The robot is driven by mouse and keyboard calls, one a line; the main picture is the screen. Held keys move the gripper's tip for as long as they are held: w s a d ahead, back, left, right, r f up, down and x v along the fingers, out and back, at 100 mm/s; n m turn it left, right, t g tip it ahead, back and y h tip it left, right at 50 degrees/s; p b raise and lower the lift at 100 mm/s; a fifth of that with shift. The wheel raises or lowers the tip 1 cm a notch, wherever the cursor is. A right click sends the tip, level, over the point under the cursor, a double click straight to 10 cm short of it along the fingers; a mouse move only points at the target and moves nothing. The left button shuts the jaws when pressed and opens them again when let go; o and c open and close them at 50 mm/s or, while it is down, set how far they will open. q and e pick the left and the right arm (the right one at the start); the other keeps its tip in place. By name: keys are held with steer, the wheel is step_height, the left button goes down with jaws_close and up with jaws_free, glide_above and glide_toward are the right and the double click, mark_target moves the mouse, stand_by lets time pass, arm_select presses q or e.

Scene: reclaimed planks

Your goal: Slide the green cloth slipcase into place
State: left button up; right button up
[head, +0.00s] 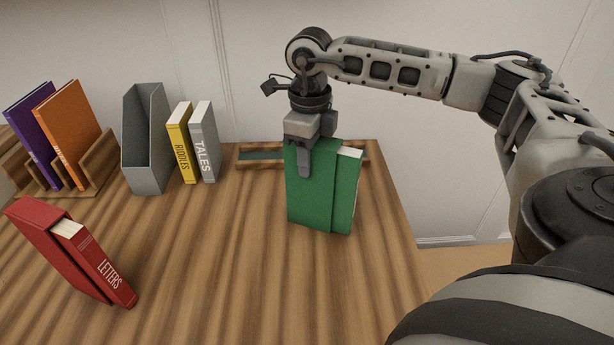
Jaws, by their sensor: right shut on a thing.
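The green cloth slipcase (307,200) is upright in the head view, right of the table's middle. A green book (345,195) sticks out of its right side, with pale page edges showing at the top. My right gripper (304,160) comes down from above and is shut on the slipcase near its top left. I cannot tell whether the slipcase's bottom touches the table. Behind it is a low wooden tray (246,161) with a dark green inside, its middle hidden by the slipcase. My left gripper is not in view.
A grey magazine file (145,150), a yellow book (181,145) and a grey book (205,145) stand at the back. A wooden rack (101,158) holds purple (32,140) and orange (70,130) books. A red slipcase (52,245) with a book is front left. The front middle is clear.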

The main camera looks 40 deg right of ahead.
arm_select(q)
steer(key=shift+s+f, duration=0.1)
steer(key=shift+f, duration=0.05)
arm_select(e)
steer(key=w+d, duration=0.3)
steer(key=d, duration=0.7)
stand_by(0.7)
steer(key=o, duration=1.4)
arm_select(q)
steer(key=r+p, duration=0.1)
steer(key=p, duration=0.2)
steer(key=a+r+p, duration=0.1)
steer(key=p, duration=0.2)
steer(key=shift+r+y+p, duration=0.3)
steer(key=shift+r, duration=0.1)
arm_select(e)
step_height(320, 180, up, 7)
steer(key=o, duration=0.5)
steer(key=shift+o, duration=0.2)
